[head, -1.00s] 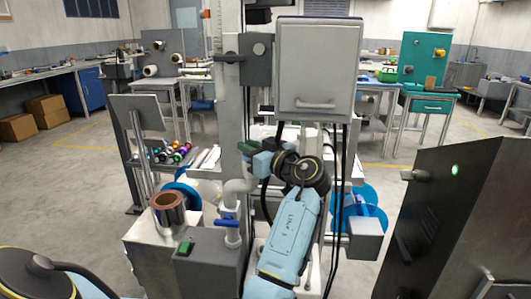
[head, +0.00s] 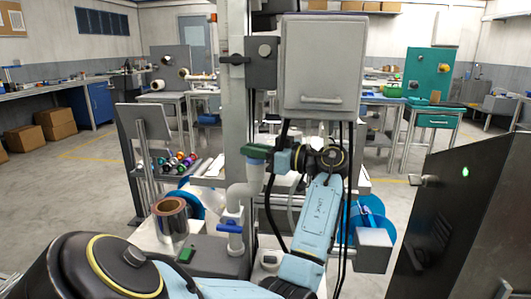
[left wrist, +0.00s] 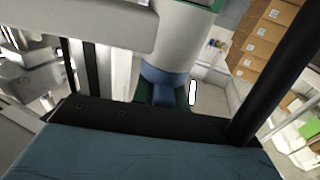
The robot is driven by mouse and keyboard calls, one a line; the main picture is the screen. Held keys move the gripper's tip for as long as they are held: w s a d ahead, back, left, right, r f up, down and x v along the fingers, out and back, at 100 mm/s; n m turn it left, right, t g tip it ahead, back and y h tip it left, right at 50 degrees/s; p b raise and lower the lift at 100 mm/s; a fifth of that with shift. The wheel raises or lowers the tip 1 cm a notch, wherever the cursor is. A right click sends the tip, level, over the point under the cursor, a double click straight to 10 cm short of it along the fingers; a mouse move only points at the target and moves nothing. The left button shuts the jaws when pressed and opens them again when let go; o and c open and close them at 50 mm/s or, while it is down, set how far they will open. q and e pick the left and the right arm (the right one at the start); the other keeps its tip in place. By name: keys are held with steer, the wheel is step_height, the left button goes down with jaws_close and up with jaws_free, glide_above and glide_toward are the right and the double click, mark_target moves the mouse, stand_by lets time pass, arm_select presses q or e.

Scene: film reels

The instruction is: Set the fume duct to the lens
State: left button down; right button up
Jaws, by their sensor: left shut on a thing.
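The fume duct (head: 243,192) is a pale grey bent pipe with a green collar (head: 257,152) at its upper end and a blue valve handle lower down. It rises from a grey base box beside the column. My left gripper (head: 272,158) reaches in from the right and is shut at the duct's upper end, near the collar. In the left wrist view a white cylinder (left wrist: 190,40) with a green rim and a blue lower band stands just ahead of the gripper; the exact grip is partly hidden. No lens can be made out for certain. My right gripper is not in view.
Black cables hang beside my arm. A film roll (head: 171,217) stands left. A dark cabinet (head: 465,215) stands right.

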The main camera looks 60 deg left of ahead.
arm_select(q)
steer(key=shift+w+d+f, duration=0.1)
steer(key=shift+d+f, duration=0.05)
steer(key=shift+f, duration=0.15)
steer(key=c, duration=1.8)
jaws_free()
steer(key=o, duration=0.4)
steer(key=shift+w+d+r, duration=0.1)
steer(key=shift+w, duration=0.05)
steer(key=shift+r, duration=0.1)
steer(key=shift+d, duration=0.1)
steer(key=p+v, duration=0.1)
steer(key=v, duration=1.1)
steer(key=shift+w+d+p, duration=0.2)
steer(key=shift+d+p, duration=0.1)
steer(key=shift+d, duration=0.1)
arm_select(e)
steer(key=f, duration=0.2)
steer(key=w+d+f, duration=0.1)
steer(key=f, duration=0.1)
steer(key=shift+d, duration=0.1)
